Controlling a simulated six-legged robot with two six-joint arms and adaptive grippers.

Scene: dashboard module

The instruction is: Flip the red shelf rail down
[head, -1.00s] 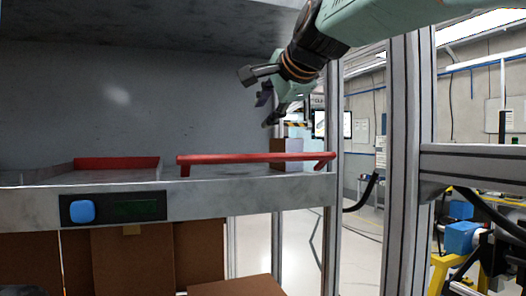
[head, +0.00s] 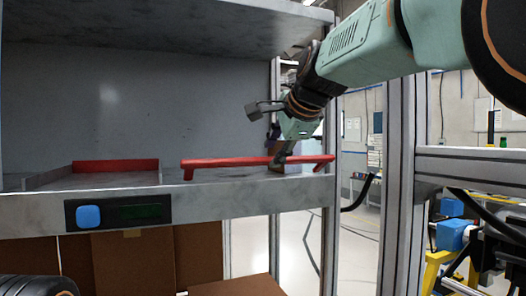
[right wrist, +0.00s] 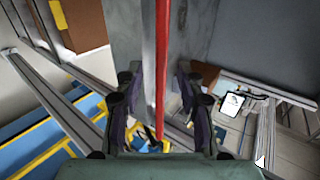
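The red shelf rail (head: 225,162) stands raised along the front right edge of the grey shelf (head: 240,198), with its bent ends down at the shelf. My right gripper (head: 280,150) is at the rail's right part, reaching down from above. In the right wrist view the rail (right wrist: 161,60) runs between the two spread fingers of the right gripper (right wrist: 158,108), with a gap on each side. I cannot tell whether a finger touches it. My left gripper is not in view.
A blue button (head: 88,217) sits on a dark panel at the shelf's front left. A second red strip (head: 115,166) lies behind it. A metal post (head: 400,200) stands right of the shelf. Cardboard boxes (head: 200,255) are below.

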